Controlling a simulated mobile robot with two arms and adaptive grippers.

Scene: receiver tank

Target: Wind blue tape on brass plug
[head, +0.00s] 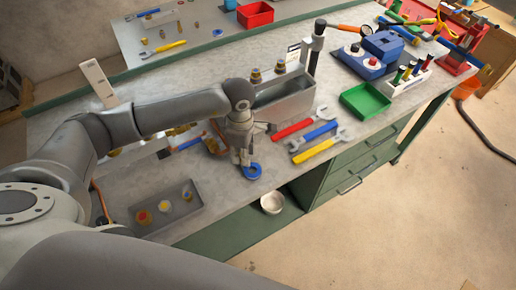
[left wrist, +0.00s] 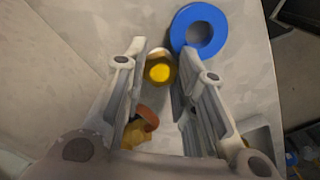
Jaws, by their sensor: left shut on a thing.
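The blue tape roll (head: 252,171) lies near the front edge of the workbench. It also shows in the left wrist view (left wrist: 181,27), beside and just past the tip of one finger. My left gripper (head: 241,158) points down right behind the roll. In the left wrist view its fingers (left wrist: 163,55) are closed on the sides of a brass plug (left wrist: 160,73) with a yellow round face. The gripper hides the plug in the head view. Whether the tape roll touches the plug or the finger cannot be told. My right gripper does not show.
A grey tray (head: 147,227) with small fittings stands at the front left. Red (head: 292,128), blue (head: 314,136) and yellow (head: 318,150) wrenches lie to the right. A grey open box (head: 285,108) stands behind them, a green tray (head: 365,101) farther right. A white bowl (head: 272,203) sits below the bench edge.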

